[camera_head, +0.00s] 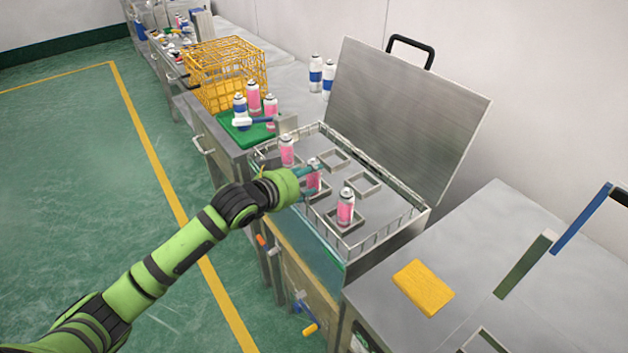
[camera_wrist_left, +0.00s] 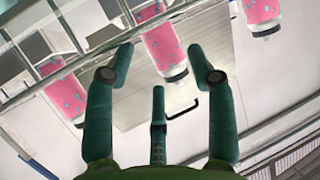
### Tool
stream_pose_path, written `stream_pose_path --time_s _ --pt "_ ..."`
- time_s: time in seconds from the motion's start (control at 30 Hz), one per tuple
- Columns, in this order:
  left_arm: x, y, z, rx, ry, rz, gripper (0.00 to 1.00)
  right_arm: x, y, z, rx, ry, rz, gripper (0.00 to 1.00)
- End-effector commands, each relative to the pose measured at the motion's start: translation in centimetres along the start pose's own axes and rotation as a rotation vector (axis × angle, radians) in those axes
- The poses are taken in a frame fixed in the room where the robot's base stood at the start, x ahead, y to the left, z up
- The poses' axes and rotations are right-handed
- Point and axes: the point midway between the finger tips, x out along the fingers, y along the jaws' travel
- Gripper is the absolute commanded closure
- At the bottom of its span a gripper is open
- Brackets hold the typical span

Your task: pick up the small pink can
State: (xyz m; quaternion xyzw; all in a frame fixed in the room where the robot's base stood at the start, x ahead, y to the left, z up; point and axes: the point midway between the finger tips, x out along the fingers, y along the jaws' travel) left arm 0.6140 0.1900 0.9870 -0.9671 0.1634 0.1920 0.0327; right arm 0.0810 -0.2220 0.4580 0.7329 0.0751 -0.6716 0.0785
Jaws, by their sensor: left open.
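Three pink-and-white cans stand in the basket of the steel machine: a rear one (camera_head: 287,152), a middle one (camera_head: 313,181) and a front one (camera_head: 346,210). They look alike in size. My left gripper (camera_head: 309,183) is open at the middle can, one finger on each side, partly covering it. In the left wrist view the middle can (camera_wrist_left: 163,50) shows upside down between the fingertips of the left gripper (camera_wrist_left: 160,52), without clear contact. The other two cans (camera_wrist_left: 264,14) (camera_wrist_left: 61,92) show outside the fingers. My right gripper is not seen.
The basket's wire rim (camera_head: 388,232) and the raised steel lid (camera_head: 412,115) border the cans. Behind stand a yellow wire crate (camera_head: 226,70), more pink and blue cans and a hammer-like tool (camera_head: 262,122). A yellow block (camera_head: 423,287) lies on the right table.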

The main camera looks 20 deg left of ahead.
Motion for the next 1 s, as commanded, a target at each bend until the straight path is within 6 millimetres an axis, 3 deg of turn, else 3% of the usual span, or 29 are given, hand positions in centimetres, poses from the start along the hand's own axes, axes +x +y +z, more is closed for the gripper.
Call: stream_pose_path --time_s 0.3,0.6,0.63,0.73,1.0 --pt "3.8 0.2 0.0 -0.001 -0.001 0.0 0.45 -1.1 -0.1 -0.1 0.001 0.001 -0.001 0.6" --pt "4.3 0.2 0.1 0.0 -0.001 0.0 0.45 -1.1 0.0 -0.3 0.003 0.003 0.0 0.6" --pt "4.3 0.2 0.1 0.0 -0.001 0.0 0.49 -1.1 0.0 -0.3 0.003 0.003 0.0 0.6" --pt "4.2 0.2 0.1 0.0 -0.001 0.0 0.88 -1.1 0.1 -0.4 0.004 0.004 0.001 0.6" --pt "4.2 0.1 0.1 0.0 0.0 0.0 0.89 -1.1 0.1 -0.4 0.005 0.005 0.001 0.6"
